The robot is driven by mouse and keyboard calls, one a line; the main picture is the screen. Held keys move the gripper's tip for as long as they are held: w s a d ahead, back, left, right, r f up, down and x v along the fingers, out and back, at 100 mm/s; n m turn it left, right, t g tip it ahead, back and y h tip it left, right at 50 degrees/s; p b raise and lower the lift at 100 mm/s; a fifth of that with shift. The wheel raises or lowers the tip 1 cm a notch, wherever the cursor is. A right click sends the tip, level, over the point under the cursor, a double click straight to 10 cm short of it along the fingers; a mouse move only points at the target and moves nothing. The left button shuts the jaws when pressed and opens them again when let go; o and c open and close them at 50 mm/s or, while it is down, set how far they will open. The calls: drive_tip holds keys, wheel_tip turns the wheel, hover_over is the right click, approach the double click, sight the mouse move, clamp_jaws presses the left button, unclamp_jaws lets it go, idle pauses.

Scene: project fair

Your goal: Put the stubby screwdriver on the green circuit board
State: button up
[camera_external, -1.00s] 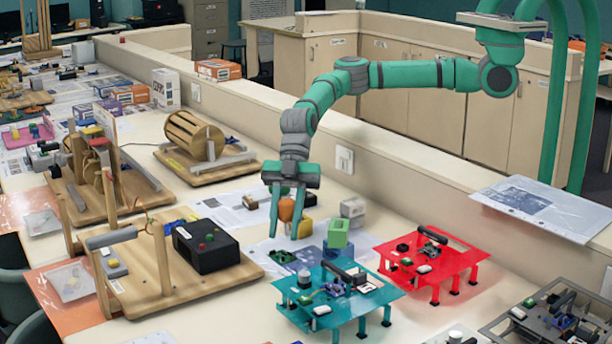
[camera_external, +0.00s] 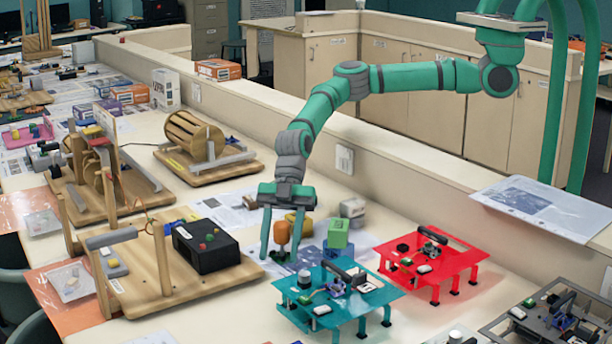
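The stubby screwdriver (camera_external: 283,232) has an orange handle and sits upright between the fingers of my gripper (camera_external: 281,246).
A teal stand (camera_external: 385,298) with parts on it is at the front right, with a red stand (camera_external: 460,262) beyond it.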

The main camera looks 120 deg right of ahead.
drive_tip(key=shift+r, duration=0.1)
drive_tip(key=shift+r, duration=0.1)
drive_tip(key=v, duration=1.2)
